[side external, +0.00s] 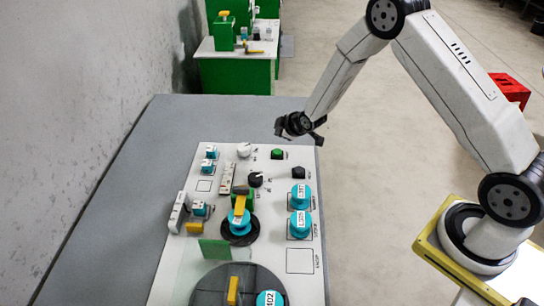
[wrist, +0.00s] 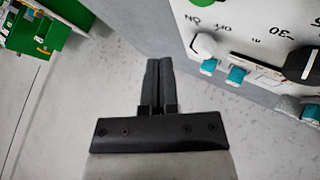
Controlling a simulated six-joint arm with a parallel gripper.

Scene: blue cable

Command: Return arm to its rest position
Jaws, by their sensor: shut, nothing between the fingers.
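My gripper (side external: 303,126) hangs in the air over the far right part of the white panel board (side external: 273,262) in the side external view. In the wrist view my gripper (wrist: 158,62) has its two dark fingers side by side and shut, with nothing between them. The panel board (wrist: 265,17) shows at the upper right of the wrist view, apart from the fingers. My arm is bent, with its elbow high. I cannot make out a blue cable in either view.
The board carries teal cylinders (side external: 299,224), a green button (side external: 277,154), black knobs and a yellow-handled part (side external: 239,207). It lies on a grey table (side external: 120,190) beside a wall. A green workstation (side external: 235,75) stands behind. A red crate (side external: 510,90) is on the floor.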

